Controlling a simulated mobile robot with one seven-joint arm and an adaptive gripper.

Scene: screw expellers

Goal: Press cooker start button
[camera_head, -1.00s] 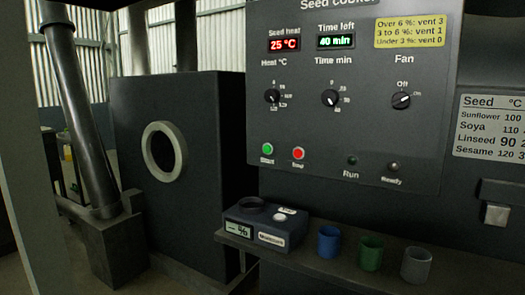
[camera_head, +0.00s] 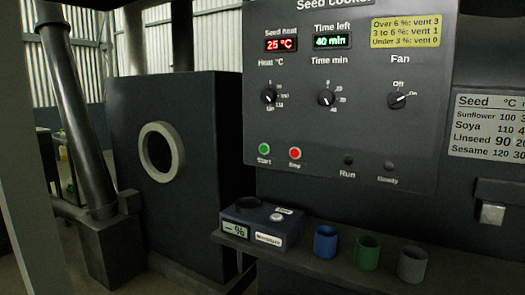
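The green start button (camera_head: 264,149) is at the lower left of the grey seed cooker panel (camera_head: 330,125), above a label reading "Start". A red button (camera_head: 295,153) is just to its right. The seed heat display (camera_head: 282,44) reads 25 °C and the time left display (camera_head: 332,41) reads 40 min. The heat knob (camera_head: 269,97), time knob (camera_head: 326,98) and fan knob (camera_head: 397,101) sit below them. The fan knob points towards "On". The Run lamp (camera_head: 348,160) and Ready lamp (camera_head: 388,166) look dark. My gripper is not in view.
A shelf (camera_head: 300,262) below the panel holds a moisture meter (camera_head: 258,222), a blue cup (camera_head: 326,242), a green cup (camera_head: 367,253) and a grey cup (camera_head: 412,264). A seed chart (camera_head: 487,125) is at right. A dark machine with a round ring (camera_head: 160,152) stands at left.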

